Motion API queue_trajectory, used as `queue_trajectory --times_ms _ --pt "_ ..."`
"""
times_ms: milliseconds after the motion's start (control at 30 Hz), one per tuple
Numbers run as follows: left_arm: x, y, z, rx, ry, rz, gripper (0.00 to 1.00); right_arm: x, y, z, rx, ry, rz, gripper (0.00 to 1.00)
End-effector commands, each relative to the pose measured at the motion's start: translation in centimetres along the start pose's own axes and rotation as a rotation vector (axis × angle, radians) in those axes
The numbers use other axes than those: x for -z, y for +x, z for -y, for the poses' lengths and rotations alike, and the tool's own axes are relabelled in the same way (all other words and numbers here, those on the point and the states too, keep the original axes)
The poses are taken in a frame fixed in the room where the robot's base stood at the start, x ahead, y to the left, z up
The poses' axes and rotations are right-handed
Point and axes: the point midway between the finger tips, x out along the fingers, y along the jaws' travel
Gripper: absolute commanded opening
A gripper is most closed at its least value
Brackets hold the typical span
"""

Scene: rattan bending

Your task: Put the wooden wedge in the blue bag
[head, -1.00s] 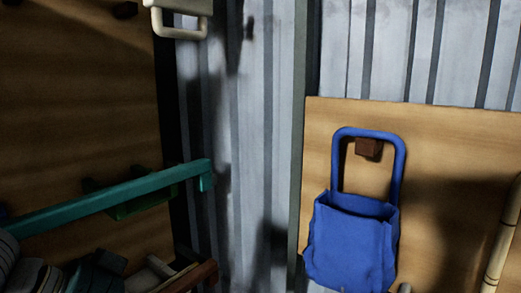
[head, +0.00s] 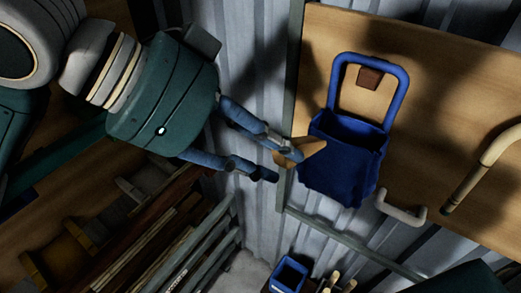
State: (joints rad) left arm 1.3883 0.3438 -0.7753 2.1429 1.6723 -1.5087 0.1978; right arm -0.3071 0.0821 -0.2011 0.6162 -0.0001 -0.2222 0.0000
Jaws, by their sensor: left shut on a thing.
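The blue bag (head: 345,165) hangs by its blue handle from a dark wooden peg (head: 369,77) on the wooden board at the right. Its mouth is open at the top. My left gripper (head: 285,160) reaches in from the left and is shut on the wooden wedge (head: 305,149), a light brown piece at its fingertips. In the picture the wedge's tip overlaps the left edge of the bag, below the rim. I cannot tell whether they touch. Part of the wedge is hidden by the fingers. My right gripper is not in view.
A cane-like rod (head: 475,175) and a pale handle (head: 401,209) are on the board right of the bag. A small blue bin (head: 287,275) stands below. Racks of wooden strips (head: 150,235) fill the lower left.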

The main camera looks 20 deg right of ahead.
Motion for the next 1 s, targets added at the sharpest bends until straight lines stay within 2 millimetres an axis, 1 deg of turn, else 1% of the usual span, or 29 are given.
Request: queue_trajectory --times_ms 167,467,1000 --pt "0.8 1.1 1.1 -0.002 -0.001 -0.001 0.1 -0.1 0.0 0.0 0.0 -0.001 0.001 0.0" --pt "1.9 2.8 2.8 -0.001 0.0 -0.001 0.1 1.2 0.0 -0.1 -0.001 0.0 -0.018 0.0" --pt "4.1 5.8 6.0 0.0 0.0 -0.001 0.1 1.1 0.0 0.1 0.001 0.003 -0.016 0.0"
